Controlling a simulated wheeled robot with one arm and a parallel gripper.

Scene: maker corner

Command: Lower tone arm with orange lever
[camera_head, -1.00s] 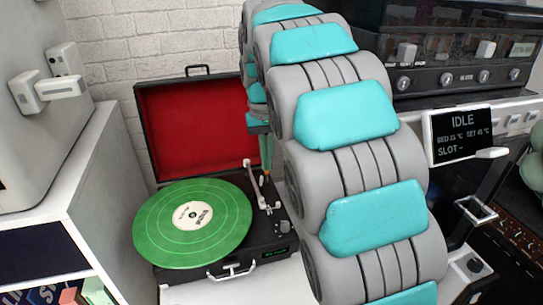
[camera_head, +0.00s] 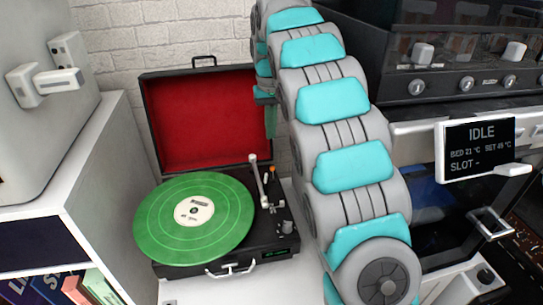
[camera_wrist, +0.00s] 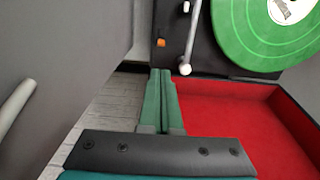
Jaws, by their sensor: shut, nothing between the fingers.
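The record player (camera_head: 215,262) stands open with a green record (camera_head: 160,222) on it. The pale tone arm (camera_head: 261,185) lies beside the record's right edge, not over it; it also shows in the wrist view (camera_wrist: 191,38). The small orange lever (camera_head: 273,171) is just right of the tone arm, and appears left of it in the wrist view (camera_wrist: 161,42). My gripper (camera_head: 271,136) is shut and empty, above and behind the lever. In the wrist view its green fingertips (camera_wrist: 161,72) point towards the lever, apart from it.
The red-lined lid (camera_head: 205,120) stands raised behind the record. A white shelf unit (camera_head: 75,170) is close on the left. On the right are a machine with an IDLE screen (camera_head: 480,147) and a dark panel with knobs (camera_head: 465,83). My arm hides part of the space between.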

